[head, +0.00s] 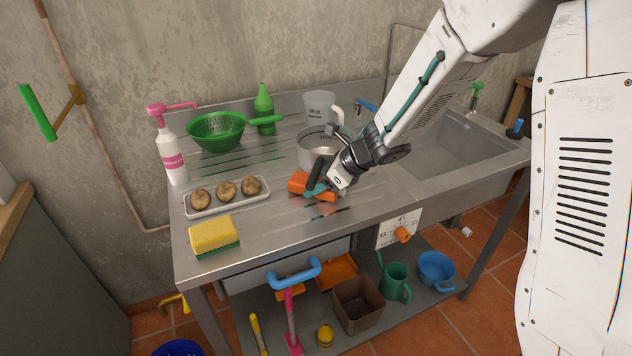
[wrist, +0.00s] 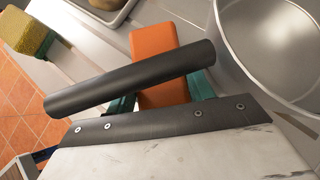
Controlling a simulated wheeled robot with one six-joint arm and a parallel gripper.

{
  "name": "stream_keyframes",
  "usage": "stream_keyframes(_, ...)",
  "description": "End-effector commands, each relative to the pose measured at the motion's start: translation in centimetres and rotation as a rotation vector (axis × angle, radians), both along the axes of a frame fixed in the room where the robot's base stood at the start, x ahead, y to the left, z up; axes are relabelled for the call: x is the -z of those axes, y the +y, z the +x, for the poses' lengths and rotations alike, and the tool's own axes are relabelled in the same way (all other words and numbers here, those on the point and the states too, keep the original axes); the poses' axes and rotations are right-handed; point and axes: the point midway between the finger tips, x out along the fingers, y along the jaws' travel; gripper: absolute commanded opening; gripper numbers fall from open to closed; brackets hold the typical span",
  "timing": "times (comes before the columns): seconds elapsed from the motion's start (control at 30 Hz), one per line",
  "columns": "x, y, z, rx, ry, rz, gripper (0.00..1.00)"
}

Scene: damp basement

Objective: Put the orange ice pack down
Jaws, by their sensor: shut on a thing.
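The orange ice pack (head: 299,184) is at my gripper (head: 318,190), just above or on the steel drainboard (head: 270,215); I cannot tell whether it touches the surface. In the wrist view the orange ice pack (wrist: 152,52) lies between the green fingertips of my gripper (wrist: 160,95), which is shut on it. A dark cylindrical bar crosses in front of the pack in that view and hides part of it. The metal pot (head: 313,150) stands just behind the pack, and the pot's wall (wrist: 250,60) is close on the right in the wrist view.
A tray with several potatoes (head: 227,208) and a yellow-green sponge (head: 213,236) lie to the left. A green colander (head: 216,130), a pink-topped pump bottle (head: 172,155) and a grey jug (head: 320,106) stand behind. The sink (head: 450,140) is at right. Drainboard in front is clear.

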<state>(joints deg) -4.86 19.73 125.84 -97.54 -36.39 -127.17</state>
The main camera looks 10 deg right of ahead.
Motion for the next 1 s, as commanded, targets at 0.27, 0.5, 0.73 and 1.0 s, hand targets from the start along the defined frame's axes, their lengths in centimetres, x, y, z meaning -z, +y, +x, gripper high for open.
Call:
stream_keyframes(0.27,0.3,0.0,0.0,-0.001,-0.001,0.000,0.74)
stream_keyframes(0.5,0.2,-0.1,0.0,0.001,-0.001,0.000,0.74)
stream_keyframes(0.73,-1.8,-1.7,-0.7,0.004,-0.005,-0.001,0.74)
stream_keyframes(1.0,-6.0,-5.3,-2.7,0.004,-0.004,0.000,0.74)
